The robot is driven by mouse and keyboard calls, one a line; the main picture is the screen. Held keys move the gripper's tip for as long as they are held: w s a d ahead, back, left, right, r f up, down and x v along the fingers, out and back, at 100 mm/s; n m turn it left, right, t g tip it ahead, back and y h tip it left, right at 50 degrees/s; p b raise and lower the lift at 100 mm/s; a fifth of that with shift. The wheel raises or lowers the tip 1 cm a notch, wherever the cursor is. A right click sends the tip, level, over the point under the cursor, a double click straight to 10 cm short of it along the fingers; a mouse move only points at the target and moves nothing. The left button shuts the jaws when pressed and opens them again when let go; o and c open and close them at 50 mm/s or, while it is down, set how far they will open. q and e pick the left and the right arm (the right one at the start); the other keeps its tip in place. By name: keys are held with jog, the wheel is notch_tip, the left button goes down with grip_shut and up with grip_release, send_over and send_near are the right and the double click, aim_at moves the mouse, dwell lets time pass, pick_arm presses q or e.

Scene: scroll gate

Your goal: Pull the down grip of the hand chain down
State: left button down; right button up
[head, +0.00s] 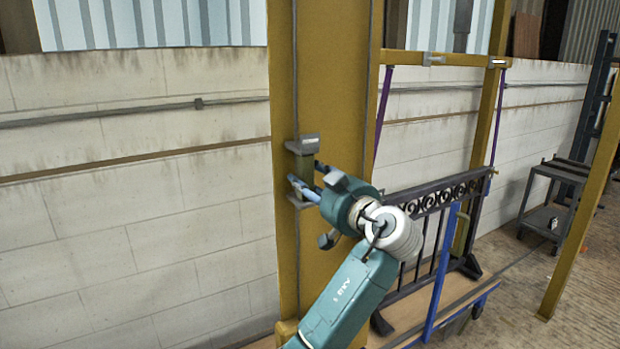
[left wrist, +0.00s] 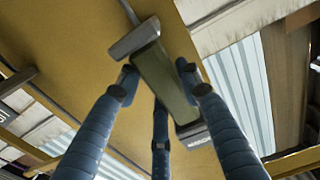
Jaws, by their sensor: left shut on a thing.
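The grip of the hand chain (head: 307,170) is a dull green block between two grey end plates, on the face of the yellow column. It also shows in the left wrist view (left wrist: 164,84), slanting between its plates. The thin chain (head: 295,75) runs up from it and continues below. My left gripper (head: 302,178) is shut on the grip from the right, with blue fingers on either side of it in the wrist view. The fingers hide part of the grip. My right gripper is not in view.
The yellow column (head: 335,80) stands right behind the grip. A dark scroll gate (head: 440,195) stands to the right of my arm, with blue bars by it and purple straps (head: 384,110) above. A grey cart (head: 545,215) is at far right. A block wall (head: 130,220) runs behind.

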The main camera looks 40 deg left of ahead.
pick_arm(q)
notch_tip(320, 180, down, 3)
jog(key=shift+b, duration=0.5)
jog(key=shift+f, duration=0.1)
jog(key=c, duration=1.1)
grip_release()
jog(key=shift+r, duration=0.2)
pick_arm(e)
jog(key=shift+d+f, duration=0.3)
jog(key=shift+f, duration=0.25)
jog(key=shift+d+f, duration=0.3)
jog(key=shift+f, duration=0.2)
pick_arm(q)
jog(key=shift+d, duration=0.1)
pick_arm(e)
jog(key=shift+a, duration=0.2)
pick_arm(q)
jog(key=v, duration=1.2)
jog(key=shift+w, duration=0.1)
